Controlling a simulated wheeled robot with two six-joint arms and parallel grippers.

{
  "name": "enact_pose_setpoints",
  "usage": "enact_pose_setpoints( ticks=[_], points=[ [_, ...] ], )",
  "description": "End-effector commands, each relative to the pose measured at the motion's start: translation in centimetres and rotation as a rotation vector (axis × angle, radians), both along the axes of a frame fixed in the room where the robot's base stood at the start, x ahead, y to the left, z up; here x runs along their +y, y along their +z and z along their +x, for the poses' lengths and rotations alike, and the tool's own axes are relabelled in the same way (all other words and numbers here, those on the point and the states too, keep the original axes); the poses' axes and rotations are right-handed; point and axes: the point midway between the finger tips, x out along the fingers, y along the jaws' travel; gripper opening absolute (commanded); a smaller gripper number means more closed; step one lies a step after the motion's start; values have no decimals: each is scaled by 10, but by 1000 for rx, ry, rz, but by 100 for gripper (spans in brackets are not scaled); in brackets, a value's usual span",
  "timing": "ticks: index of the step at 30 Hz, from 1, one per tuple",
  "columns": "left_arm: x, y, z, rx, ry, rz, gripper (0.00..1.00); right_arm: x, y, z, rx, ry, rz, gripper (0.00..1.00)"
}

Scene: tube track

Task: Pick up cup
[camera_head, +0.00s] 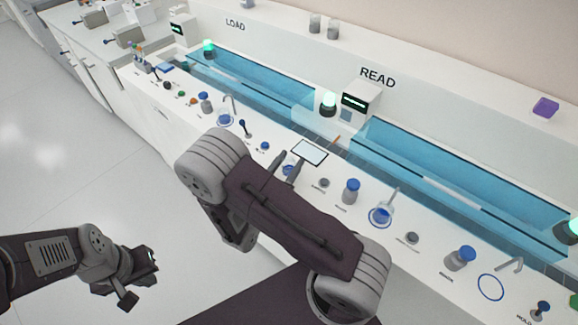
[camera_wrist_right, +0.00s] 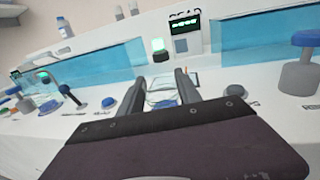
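A clear cup with blue at its base shows between the fingers of my right gripper in the right wrist view (camera_wrist_right: 163,98). In the head view only a small blue part of it (camera_head: 288,170) shows beside the fingers, and the rest is hidden by my arm. My right gripper (camera_head: 286,166) is open over the white counter, its two fingers apart, also in the right wrist view (camera_wrist_right: 161,85). Whether the fingers touch the cup I cannot tell. My left gripper (camera_head: 141,279) is open and empty, low over the floor at the left.
The white counter (camera_head: 329,193) holds blue-capped bottles (camera_head: 351,191), another clear vessel with a blue ring (camera_head: 381,214), spouts and levers. A pale-screened tablet (camera_head: 309,152) lies beside my right fingers. Blue glass channels (camera_head: 437,182) and the READ display box (camera_head: 360,101) stand behind.

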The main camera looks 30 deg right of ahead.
Motion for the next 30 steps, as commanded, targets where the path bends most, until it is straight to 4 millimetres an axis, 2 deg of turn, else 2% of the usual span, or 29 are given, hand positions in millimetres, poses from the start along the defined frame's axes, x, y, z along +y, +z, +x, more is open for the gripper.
enact_pose_setpoints(
  ticks=[8, 11, 16, 20, 21, 23, 30],
  points=[
    [0, 2, 0, 0, 0, 0, 0, 0, 3, 0, 0, 0, 1, 1],
    [0, 6, 0, 0, 0, 0, 0, 0, 12, 0, -1, 0, 2, 1],
    [0, 18, 0, 0, 0, 0, 0, 0, 44, 0, -3, 0, 3, 1],
    [0, 22, 0, 0, 0, 0, 0, -21, 59, -18, 4, -3, -1, 1],
    [0, 37, 0, 1, 0, 0, 0, -29, 71, -23, 7, -4, -4, 1],
    [0, 49, 0, 0, 0, 0, 0, -39, 80, -32, 9, -4, -3, 1],
    [0, 114, 0, 0, 0, 0, 0, -54, 95, -44, 10, -3, -5, 1]
  ],
)
